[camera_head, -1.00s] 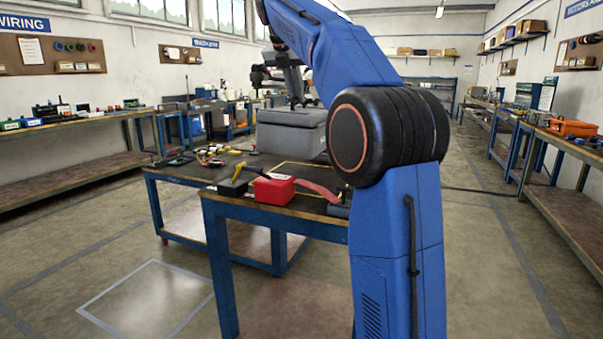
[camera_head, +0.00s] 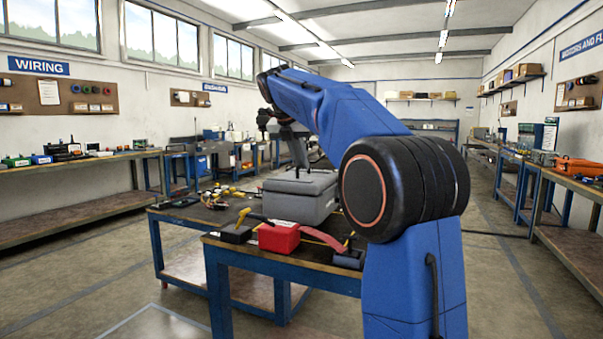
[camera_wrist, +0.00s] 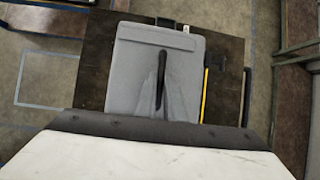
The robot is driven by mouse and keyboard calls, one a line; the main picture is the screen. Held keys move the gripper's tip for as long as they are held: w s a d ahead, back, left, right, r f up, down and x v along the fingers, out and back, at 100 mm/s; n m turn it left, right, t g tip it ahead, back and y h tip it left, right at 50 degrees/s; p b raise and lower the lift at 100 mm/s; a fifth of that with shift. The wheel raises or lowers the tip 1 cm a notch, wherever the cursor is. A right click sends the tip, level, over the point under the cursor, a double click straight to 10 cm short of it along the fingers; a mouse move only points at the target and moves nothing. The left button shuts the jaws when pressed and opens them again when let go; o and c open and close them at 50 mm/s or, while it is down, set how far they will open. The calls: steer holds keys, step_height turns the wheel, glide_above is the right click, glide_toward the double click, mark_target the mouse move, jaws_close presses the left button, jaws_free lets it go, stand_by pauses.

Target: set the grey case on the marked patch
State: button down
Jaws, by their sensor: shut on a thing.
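The grey case (camera_head: 300,198) is a lidded box at the back table, behind the red box; its lid also shows in the wrist view (camera_wrist: 130,85). My gripper (camera_head: 299,168) is above the lid, shut on the case's handle; a dark bar (camera_wrist: 160,82) crosses the lid in the wrist view. The marked patch shows only as a yellow line (camera_wrist: 204,95) on the dark table, just right of the case in the wrist view. The case hides the rest. I cannot tell whether its underside touches the table.
A red box (camera_head: 279,237) and a dark block (camera_head: 236,234) stand on the near table (camera_head: 283,261). Loose wires and small parts (camera_head: 215,198) lie left of the case. Long benches line both walls, with open floor between.

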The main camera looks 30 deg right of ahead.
mark_target(301, 177)
steer(key=shift+f, duration=1.65)
steer(key=c, duration=1.8)
jaws_free()
steer(key=shift+c, duration=0.2)
steer(key=v, duration=1.2)
steer(key=shift+a, duration=0.1)
